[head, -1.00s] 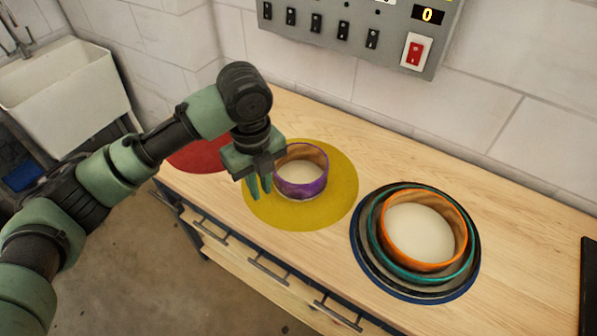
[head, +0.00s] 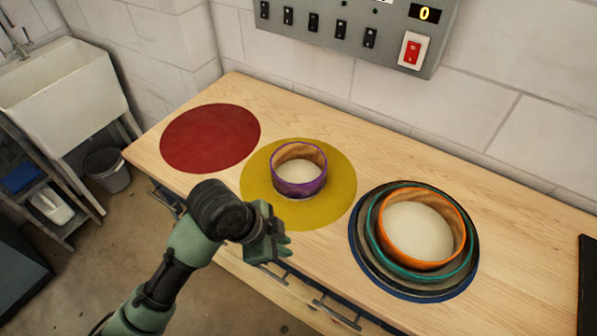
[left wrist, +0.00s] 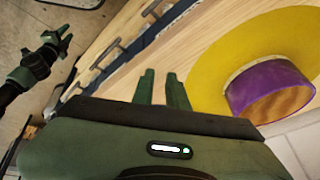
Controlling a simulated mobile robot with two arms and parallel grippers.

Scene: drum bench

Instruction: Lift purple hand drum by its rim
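The purple hand drum (head: 299,170) sits upright on the yellow disc (head: 257,200) in the head view. It has a purple outer wall, a tan inner wall and a pale inside. It also shows in the left wrist view (left wrist: 262,88). My left gripper (head: 284,246) is near the bench's front edge, in front of the drum and apart from it. In the left wrist view its two fingers (left wrist: 160,77) stand apart with nothing between them. My right gripper (left wrist: 66,34) shows small at the upper left of the left wrist view, away from the drum, its fingers seemingly apart.
A nested stack of drums, orange (head: 436,262) inside teal (head: 400,273) and darker ones, stands to the right. A red disc (head: 210,138) lies bare at the left. A switch panel (head: 385,50) is on the wall behind. Bare wood lies behind the yellow disc.

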